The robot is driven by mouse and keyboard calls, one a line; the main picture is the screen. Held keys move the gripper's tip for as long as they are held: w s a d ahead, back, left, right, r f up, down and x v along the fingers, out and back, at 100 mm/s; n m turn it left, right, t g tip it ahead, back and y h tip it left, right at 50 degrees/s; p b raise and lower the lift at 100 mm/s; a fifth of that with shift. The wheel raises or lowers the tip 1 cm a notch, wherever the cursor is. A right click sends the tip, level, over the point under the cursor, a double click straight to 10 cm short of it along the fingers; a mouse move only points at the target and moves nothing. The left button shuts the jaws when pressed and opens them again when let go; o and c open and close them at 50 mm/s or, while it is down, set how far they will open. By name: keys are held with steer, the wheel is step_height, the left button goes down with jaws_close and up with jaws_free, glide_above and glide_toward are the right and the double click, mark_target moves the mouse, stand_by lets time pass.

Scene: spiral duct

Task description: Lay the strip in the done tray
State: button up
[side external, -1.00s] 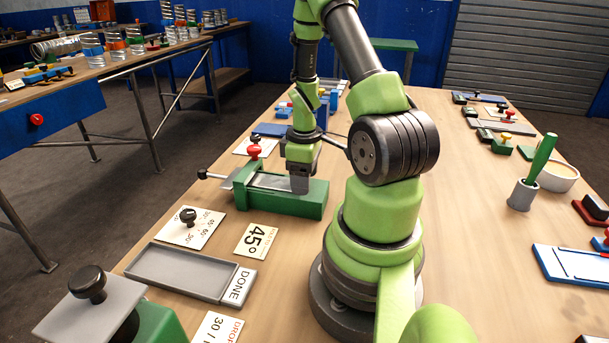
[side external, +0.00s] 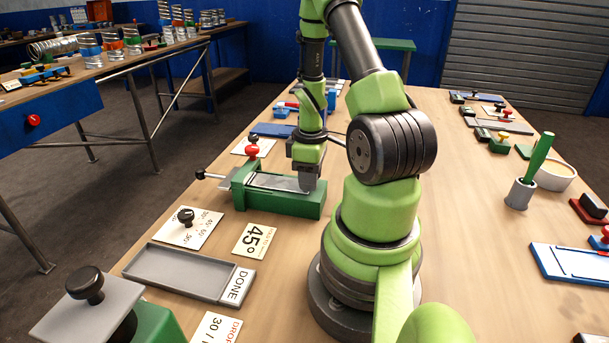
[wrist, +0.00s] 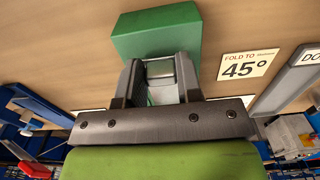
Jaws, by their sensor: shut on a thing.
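The grey metal strip (side external: 277,183) lies along the top of the green bending fixture (side external: 278,205). My gripper (side external: 308,187) is at the fixture's right end, pointing down, shut on the strip's end. In the wrist view the strip (wrist: 161,92) shows between the two dark fingers, with the green block (wrist: 155,32) beyond. Whether the strip is clear of the fixture bed I cannot tell. The grey done tray (side external: 160,284) lies nearer the camera, empty, with a DONE label on its right end. Its edge also shows in the wrist view (wrist: 287,78).
A 45° card (side external: 254,241) and an angle plate with a black knob (side external: 190,229) lie between fixture and tray. The fixture's red knob (side external: 252,151) and handle (side external: 203,175) stick up and out at its left. A black-knobbed grey plate (side external: 70,310) stands in front.

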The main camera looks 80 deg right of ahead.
steer(key=shift+s+r, duration=0.1)
steer(key=shift+s, duration=2.55)
step_height(320, 180, up, 7)
steer(key=shift+w, duration=0.1)
steer(key=w+a, duration=0.1)
steer(key=w, duration=0.1)
steer(key=w+a, duration=0.1)
steer(key=w, duration=0.1)
steer(key=w+a+f, duration=0.1)
steer(key=w, duration=0.1)
steer(key=shift+w+a, duration=0.35)
steer(key=shift+w, duration=0.05)
steer(key=w+a, duration=0.4)
glide_above(220, 283)
step_height(220, 283, down, 3)
steer(key=shift+f, duration=3.75)
